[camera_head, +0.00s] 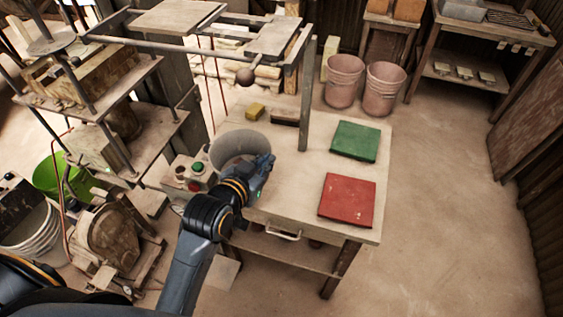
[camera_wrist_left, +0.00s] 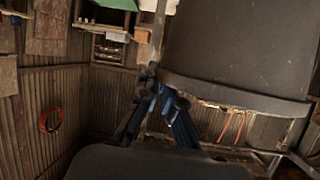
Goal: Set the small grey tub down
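The small grey tub (camera_head: 228,146) is at the left part of the worktable, its open top facing up and its inside looking empty. My left gripper (camera_head: 265,163) is at the tub's right front side and looks closed on its rim. In the left wrist view the tub (camera_wrist_left: 238,45) fills the upper right, with its rim band running beside the fingers of my left gripper (camera_wrist_left: 153,82). The arm hides the tub's lower front, so I cannot tell whether its base touches the table. My right gripper is not in view.
A green square pad (camera_head: 355,141) and a red square pad (camera_head: 346,200) lie on the right of the worktable (camera_head: 300,180). A control box with a green button (camera_head: 197,167) is left of the tub. A yellow block (camera_head: 255,111) and an upright post (camera_head: 306,95) are behind.

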